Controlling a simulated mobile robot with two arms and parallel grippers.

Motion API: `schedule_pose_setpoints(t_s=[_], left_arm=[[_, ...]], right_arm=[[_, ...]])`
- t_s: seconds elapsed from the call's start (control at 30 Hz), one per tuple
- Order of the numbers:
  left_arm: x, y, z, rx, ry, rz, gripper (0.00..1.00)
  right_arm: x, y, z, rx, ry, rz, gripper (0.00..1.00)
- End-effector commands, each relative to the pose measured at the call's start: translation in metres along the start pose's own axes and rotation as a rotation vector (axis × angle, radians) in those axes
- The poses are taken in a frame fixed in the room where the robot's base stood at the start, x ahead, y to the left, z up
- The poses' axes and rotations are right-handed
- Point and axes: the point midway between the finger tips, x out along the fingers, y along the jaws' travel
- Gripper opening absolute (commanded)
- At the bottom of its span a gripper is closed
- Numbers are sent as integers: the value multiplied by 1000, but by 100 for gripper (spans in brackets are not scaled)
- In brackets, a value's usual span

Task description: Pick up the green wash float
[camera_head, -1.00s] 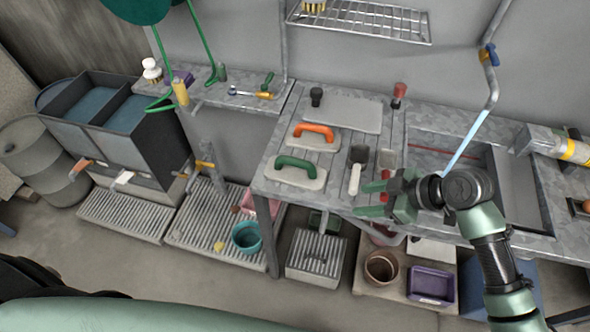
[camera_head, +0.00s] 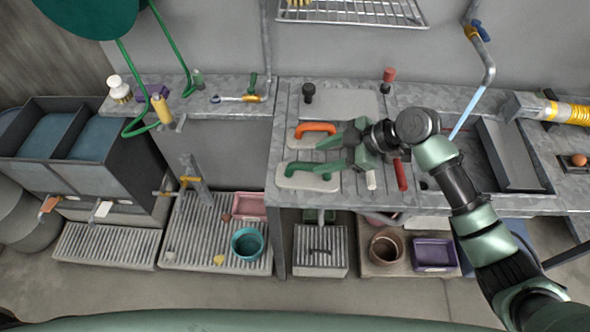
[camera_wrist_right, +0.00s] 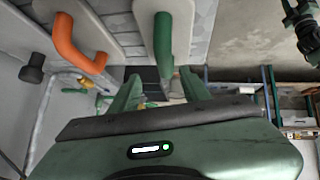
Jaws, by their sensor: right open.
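The green wash float (camera_head: 315,184), a pale flat plate with a green handle, lies on the grey slatted table. My right gripper (camera_head: 318,155) is open and empty, at the right of the green handle, its fingers spread and pointing left. In the right wrist view the green handle (camera_wrist_right: 163,45) shows ahead of the gap between my right fingers (camera_wrist_right: 160,88). The plate (camera_wrist_right: 190,25) shows behind that handle. I cannot tell whether a finger touches the handle. My left gripper does not show.
A float with an orange handle (camera_head: 315,129) lies just behind. A red-handled tool (camera_head: 401,175) and a pale handle (camera_head: 371,180) lie right of the gripper, partly hidden by my arm. A sink (camera_head: 515,155) is at the right.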

Motion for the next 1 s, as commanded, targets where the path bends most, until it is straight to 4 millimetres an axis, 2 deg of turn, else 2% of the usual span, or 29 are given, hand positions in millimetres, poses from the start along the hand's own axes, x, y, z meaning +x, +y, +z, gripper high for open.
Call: schedule_pose_setpoints(t_s=[0.3, 0.5, 0.77, 0.8, 0.97, 1.0], left_arm=[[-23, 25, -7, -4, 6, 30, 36], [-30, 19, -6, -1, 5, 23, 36], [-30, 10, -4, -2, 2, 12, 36], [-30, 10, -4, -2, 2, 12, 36], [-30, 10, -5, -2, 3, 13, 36], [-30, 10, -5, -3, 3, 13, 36]], right_arm=[[38, -6, -7, 4, 2, -6, 47], [65, -7, -5, 2, 1, -2, 47], [70, -7, -3, 0, -1, -1, 47], [70, -7, -3, 0, -1, -1, 44], [70, -7, -3, 0, -1, -1, 0], [70, -7, -3, 0, -1, -1, 0]])
